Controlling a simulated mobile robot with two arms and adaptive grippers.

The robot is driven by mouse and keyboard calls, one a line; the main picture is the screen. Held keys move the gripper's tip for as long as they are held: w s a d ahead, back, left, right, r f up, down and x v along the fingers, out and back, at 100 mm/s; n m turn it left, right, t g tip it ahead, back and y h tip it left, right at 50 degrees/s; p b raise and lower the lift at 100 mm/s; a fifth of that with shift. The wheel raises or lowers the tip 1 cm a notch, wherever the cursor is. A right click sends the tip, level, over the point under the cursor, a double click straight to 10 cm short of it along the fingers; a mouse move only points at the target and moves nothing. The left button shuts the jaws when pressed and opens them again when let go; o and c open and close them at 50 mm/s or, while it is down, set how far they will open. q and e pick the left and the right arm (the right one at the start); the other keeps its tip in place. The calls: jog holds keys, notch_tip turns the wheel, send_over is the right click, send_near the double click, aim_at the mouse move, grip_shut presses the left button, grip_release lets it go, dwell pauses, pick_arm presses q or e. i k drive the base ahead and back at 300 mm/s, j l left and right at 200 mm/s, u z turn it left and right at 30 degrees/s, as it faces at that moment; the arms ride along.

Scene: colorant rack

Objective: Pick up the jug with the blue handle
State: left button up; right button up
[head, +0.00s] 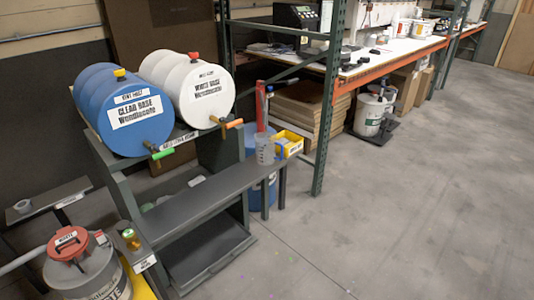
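A clear, translucent jug (265,149) stands upright at the far right end of the dark shelf (205,196) in front of the drums. It is small in this view, and I cannot make out a blue handle on it. Neither of my grippers is in view.
A yellow bin (289,145) is just right of the jug, with a red upright object (261,108) behind. Blue (118,112) and white (190,88) drums lie on the rack above. A green rack post (328,120) rises to the right. Open concrete floor (410,220) lies right.

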aim_at(269, 150)
jog(key=i+l, duration=0.3)
jog(key=i+l+u, duration=0.1)
jog(key=i+l, duration=0.2)
jog(key=l, duration=0.2)
jog(key=i+l+u, duration=0.1)
jog(key=i+l, duration=0.15)
jog(key=l, duration=0.15)
jog(key=i+l, duration=0.25)
jog(key=l, duration=0.2)
